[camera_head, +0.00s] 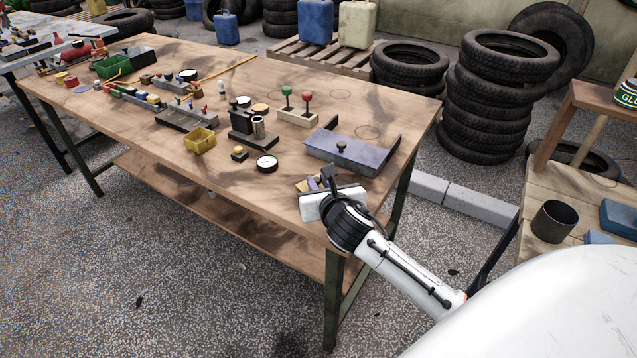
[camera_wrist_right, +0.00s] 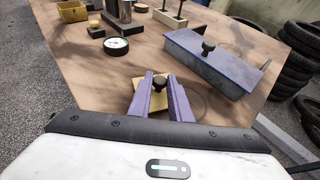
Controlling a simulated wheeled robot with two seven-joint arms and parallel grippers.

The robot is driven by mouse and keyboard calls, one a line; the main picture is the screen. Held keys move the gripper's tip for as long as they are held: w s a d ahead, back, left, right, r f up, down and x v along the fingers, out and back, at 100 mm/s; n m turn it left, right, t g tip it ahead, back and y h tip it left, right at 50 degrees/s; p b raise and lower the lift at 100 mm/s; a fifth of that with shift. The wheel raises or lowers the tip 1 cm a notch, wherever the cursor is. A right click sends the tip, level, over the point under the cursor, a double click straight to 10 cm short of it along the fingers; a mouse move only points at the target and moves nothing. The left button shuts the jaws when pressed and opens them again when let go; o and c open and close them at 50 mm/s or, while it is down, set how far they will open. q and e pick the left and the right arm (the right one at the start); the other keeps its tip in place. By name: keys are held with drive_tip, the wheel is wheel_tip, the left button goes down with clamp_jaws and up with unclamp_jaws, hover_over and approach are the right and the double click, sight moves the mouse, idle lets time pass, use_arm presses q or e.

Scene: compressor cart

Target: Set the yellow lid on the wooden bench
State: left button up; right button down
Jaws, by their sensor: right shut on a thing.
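My right gripper (camera_head: 314,185) is over the near right corner of the wooden bench (camera_head: 225,165). In the right wrist view its two purple fingers (camera_wrist_right: 159,85) are shut on the black knob of the yellow lid (camera_wrist_right: 151,103), a flat square plate. In the head view only a small yellow edge of the lid (camera_head: 302,186) shows beside the fingers; the rest is hidden by the gripper. I cannot tell whether the lid touches the bench top or is just above it. My left gripper is not in view.
A blue-purple lidded box (camera_head: 350,152) stands just beyond my right gripper. A round dial gauge (camera_head: 267,163), a small yellow-topped knob (camera_head: 239,153) and a yellow bin (camera_head: 200,140) are to the left. The bench's front strip left of the gripper is clear.

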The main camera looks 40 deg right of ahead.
drive_tip(key=c, duration=1.6)
unclamp_jaws()
drive_tip(key=shift+f, duration=0.1)
drive_tip(key=shift+c, duration=0.2)
drive_tip(key=p+v, duration=0.1)
drive_tip(key=v, duration=1.1)
drive_tip(key=shift+a, duration=0.1)
